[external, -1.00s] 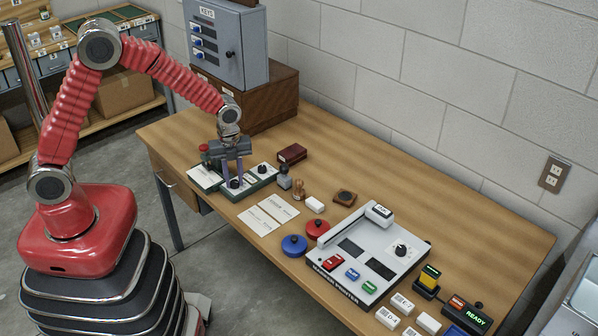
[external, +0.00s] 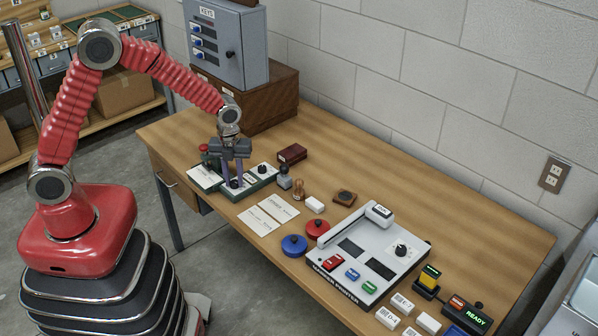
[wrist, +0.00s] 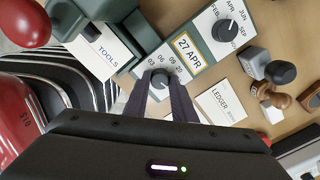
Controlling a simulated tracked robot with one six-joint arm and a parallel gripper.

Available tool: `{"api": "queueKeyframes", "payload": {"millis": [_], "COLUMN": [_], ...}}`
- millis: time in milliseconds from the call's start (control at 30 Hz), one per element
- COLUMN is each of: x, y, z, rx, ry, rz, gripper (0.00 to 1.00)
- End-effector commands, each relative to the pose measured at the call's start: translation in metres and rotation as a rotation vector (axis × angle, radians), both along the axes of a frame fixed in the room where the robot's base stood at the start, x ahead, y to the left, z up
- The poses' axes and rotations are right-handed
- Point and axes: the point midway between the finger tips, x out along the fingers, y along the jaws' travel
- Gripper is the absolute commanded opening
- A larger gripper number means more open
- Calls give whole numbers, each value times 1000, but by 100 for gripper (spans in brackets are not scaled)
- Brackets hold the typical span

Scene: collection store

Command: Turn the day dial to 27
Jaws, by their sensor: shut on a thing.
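The date device (external: 263,183) is a dark green box with a white face on the table's left part. Its window (wrist: 188,53) reads 27 APR in the wrist view. My gripper (external: 235,181) points down at the device, its two fingers shut on the day dial (wrist: 160,77), a small dark knob ringed by numbers. The fingers hide part of the knob and some numbers. The month dial (wrist: 225,30), a dark knob with month names around it, stands free at the other end.
A TOOLS card (wrist: 108,50) lies beside the device, and a LEDGER card (wrist: 220,104) on the other side. Stamps (wrist: 280,72) stand close by. A wooden box (external: 262,100) is behind, and a grey-white printer (external: 350,285) is to the right.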

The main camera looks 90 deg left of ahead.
Motion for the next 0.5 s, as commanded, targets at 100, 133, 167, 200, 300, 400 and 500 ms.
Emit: {"api": "queueKeyframes", "payload": {"millis": [100,133,167,200,300,400,500], "x": [0,0,0,0,0,0,0], "y": [0,0,0,0,0,0,0], "z": [0,0,0,0,0,0,0], "rx": [1,1,1,1,1,1,0], "ry": [-1,-1,-1,-1,-1,0,0], "rz": [0,0,0,0,0,0,0], "gripper": [30,32,34,37,42,42,42]}}
